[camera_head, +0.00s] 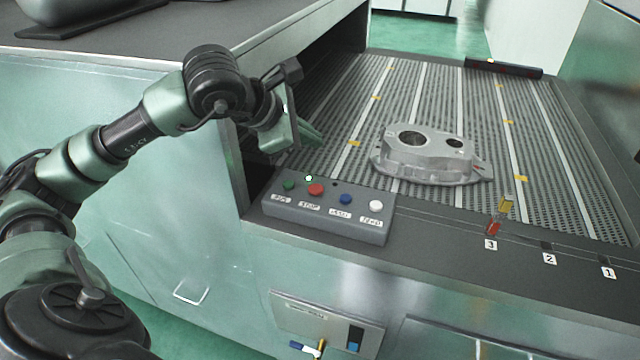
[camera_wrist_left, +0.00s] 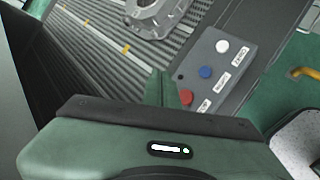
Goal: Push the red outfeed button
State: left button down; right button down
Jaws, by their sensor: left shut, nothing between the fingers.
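The red button (camera_head: 315,189) is second from the left on a grey control box (camera_head: 330,222) at the machine's front edge, between a green button (camera_head: 288,185) and a blue button (camera_head: 345,199). It also shows in the left wrist view (camera_wrist_left: 186,97), just right of the fingers. My left gripper (camera_head: 312,137) is shut and empty, above and behind the box, apart from the red button. My right gripper is in neither view.
A white button (camera_head: 376,206) is at the box's right end. A grey aluminium casting (camera_head: 428,155) lies on the slatted conveyor (camera_head: 560,180) behind. A dark machine opening is left of the gripper.

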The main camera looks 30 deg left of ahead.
aim_at(312, 190)
pick_arm(q)
jog(key=shift+w, duration=0.1)
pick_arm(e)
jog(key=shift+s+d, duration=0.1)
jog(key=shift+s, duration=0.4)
pick_arm(q)
jog(key=shift+f, duration=0.15)
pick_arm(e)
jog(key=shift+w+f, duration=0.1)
